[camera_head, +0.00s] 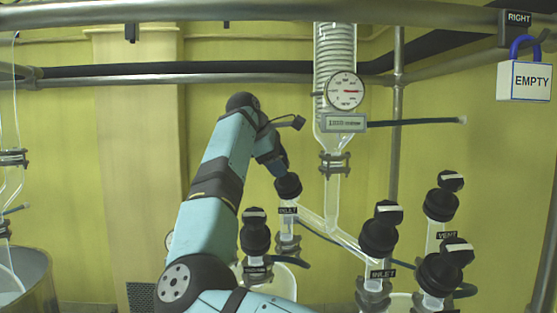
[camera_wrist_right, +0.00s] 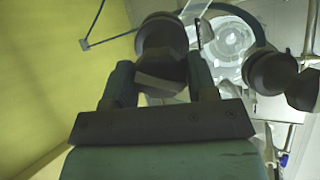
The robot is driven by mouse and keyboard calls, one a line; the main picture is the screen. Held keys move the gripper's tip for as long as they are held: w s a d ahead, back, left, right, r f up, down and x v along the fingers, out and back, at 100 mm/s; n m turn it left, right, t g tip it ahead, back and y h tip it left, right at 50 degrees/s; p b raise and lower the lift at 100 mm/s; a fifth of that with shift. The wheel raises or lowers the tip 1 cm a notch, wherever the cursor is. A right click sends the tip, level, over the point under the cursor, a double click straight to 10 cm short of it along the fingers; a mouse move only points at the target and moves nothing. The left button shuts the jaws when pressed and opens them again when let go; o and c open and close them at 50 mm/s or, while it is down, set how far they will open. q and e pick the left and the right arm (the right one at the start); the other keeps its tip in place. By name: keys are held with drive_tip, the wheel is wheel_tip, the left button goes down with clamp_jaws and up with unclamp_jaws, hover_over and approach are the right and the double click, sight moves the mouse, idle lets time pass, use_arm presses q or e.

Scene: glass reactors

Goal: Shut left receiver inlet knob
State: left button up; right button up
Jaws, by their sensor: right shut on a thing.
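The left receiver inlet knob (camera_head: 288,187) is a black knob above a small INLET label (camera_head: 288,211) in the head view. My right gripper (camera_head: 277,168) comes down onto it from above, its fingertips partly hidden by the arm. In the right wrist view, my right gripper (camera_wrist_right: 160,82) has its two fingers on either side of the black knob (camera_wrist_right: 162,42) and is shut on it. The knob's marking is too dark to read there. My left gripper is in neither view.
Another black knob (camera_head: 255,235) stands just left of the inlet. On the right are a second INLET knob (camera_head: 381,232), a VENT knob (camera_head: 441,200) and another knob (camera_head: 445,265). A glass condenser column (camera_head: 335,75) with a round gauge (camera_head: 346,90) rises behind. A padlock sign reads EMPTY (camera_head: 524,81).

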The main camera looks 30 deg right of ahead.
drive_tip(key=m, duration=0.2)
drive_tip(key=m+p, duration=0.1)
drive_tip(key=m, duration=0.2)
drive_tip(key=shift+m+g+y, duration=0.3)
drive_tip(key=shift+y, duration=0.1)
drive_tip(key=m, duration=0.4)
drive_tip(key=shift+m+y, duration=0.4)
drive_tip(key=shift+m+p, duration=0.3)
drive_tip(key=o, duration=0.9)
drive_tip(key=b+v, duration=0.1)
drive_tip(key=v, duration=1.2)
drive_tip(key=shift+a+r, duration=0.2)
drive_tip(key=shift+r, duration=0.15)
